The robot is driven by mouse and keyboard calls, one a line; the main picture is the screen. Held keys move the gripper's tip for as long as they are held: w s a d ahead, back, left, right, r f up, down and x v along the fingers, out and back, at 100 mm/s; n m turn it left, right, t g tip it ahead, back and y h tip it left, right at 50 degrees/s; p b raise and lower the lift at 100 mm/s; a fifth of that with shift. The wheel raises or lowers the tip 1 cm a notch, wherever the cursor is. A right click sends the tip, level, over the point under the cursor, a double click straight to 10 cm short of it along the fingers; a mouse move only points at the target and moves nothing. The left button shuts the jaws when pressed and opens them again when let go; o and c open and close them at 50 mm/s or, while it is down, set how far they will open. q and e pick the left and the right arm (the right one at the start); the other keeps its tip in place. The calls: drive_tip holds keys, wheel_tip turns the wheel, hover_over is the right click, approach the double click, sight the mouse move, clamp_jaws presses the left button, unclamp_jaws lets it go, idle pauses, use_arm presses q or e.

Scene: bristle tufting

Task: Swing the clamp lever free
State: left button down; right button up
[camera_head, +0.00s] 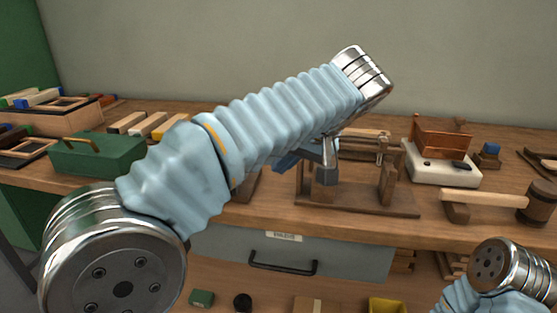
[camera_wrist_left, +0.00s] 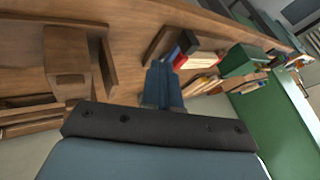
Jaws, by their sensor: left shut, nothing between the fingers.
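A wooden fixture (camera_head: 400,208) with a flat base, uprights and a top bar stands on the bench right of centre in the head view. Metal clamp parts (camera_head: 382,148) show near its right upright. I cannot pick out the clamp lever for sure; my left arm covers much of the fixture's left side. My left gripper (camera_head: 287,160) is partly hidden behind that arm, at the fixture's left. In the left wrist view its blue fingers (camera_wrist_left: 162,86) are together and empty, with wooden parts (camera_wrist_left: 66,55) to the left. Only my right arm shows at lower right.
A green box (camera_head: 97,155) and wooden blocks stand on the left. A white block (camera_head: 445,171) with a copper-coloured box (camera_head: 441,138) is right of the fixture. A mallet (camera_head: 490,199) lies near the right front edge. A drawer (camera_head: 340,255) is below the bench.

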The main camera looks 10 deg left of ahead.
sight(248, 208)
use_arm(q)
drive_tip(key=x, duration=0.7)
drive_tip(key=shift+a+f+b, duration=0.15)
drive_tip(key=shift+f+b, duration=0.1)
drive_tip(key=shift+b, duration=0.15)
drive_tip(key=a, duration=0.2)
drive_tip(key=shift+s+a+r, duration=0.1)
drive_tip(key=shift+a+r, duration=0.05)
drive_tip(key=shift+a, duration=0.8)
drive_tip(key=shift+a, duration=0.1)
